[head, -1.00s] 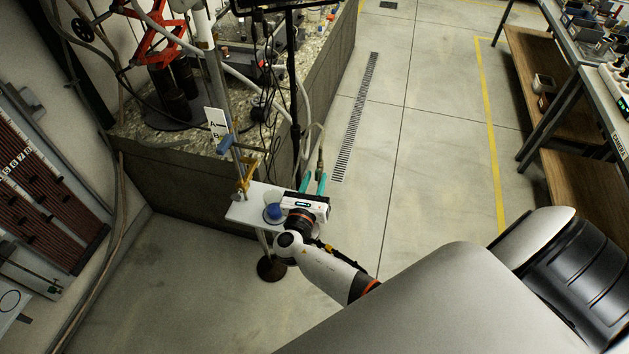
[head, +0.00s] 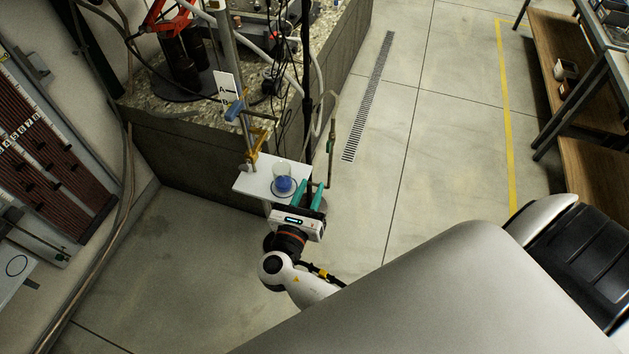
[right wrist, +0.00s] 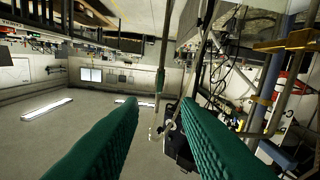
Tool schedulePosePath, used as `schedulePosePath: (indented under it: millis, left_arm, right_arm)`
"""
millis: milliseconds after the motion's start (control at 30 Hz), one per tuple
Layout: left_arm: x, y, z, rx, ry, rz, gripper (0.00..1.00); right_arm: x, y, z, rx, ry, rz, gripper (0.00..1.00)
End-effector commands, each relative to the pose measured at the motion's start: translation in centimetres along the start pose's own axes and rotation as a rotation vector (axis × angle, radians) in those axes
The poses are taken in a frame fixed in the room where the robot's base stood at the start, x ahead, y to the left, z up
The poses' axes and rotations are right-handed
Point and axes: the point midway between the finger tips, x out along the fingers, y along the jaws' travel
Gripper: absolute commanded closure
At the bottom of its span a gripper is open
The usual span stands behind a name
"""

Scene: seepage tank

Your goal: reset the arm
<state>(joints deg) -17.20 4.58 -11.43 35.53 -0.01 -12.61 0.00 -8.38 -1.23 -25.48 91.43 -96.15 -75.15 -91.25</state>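My right gripper (head: 309,194) is beside the right front edge of a small white shelf (head: 255,186). Its two teal fingers are apart with nothing between them. The right wrist view also shows the open, empty fingers (right wrist: 160,105). A clear beaker with blue contents (head: 282,182) stands upright on the shelf, just left of the fingers. I cannot tell exactly how wide the gap to it is. My left gripper is not in view.
A stone-topped tank bench (head: 185,160) rises behind the shelf, with a blue and brass clamp (head: 237,109) on a post. A thin pipe with a green valve (head: 331,145) stands close behind the fingers. The floor (head: 440,150) to the right is clear.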

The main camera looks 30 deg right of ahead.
Motion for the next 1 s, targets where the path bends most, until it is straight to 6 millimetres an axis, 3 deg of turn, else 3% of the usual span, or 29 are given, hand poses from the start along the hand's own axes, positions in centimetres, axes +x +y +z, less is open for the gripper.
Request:
schedulePosePath:
  millis: [533, 667, 767, 867, 1000]
  left_arm:
    - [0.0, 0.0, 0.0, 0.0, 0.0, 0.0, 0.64]
    - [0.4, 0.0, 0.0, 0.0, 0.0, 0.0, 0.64]
    - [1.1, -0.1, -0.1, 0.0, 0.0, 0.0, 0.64]
    - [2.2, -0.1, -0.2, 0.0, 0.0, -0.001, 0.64]
    - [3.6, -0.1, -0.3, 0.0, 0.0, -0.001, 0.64]
  right_arm:
    - [-0.2, 0.0, 0.0, -0.001, 0.0, 0.0, 0.7]
    - [-0.2, -0.2, 1.6, 0.01, -0.03, -0.015, 0.7]
    - [-0.2, -0.5, 5.9, 0.05, -0.124, -0.054, 0.7]
    - [-0.8, -0.5, 12.8, 0.132, -0.287, -0.09, 0.7]
    - [-2.8, 0.7, 23.5, 0.304, -0.566, -0.075, 0.7]
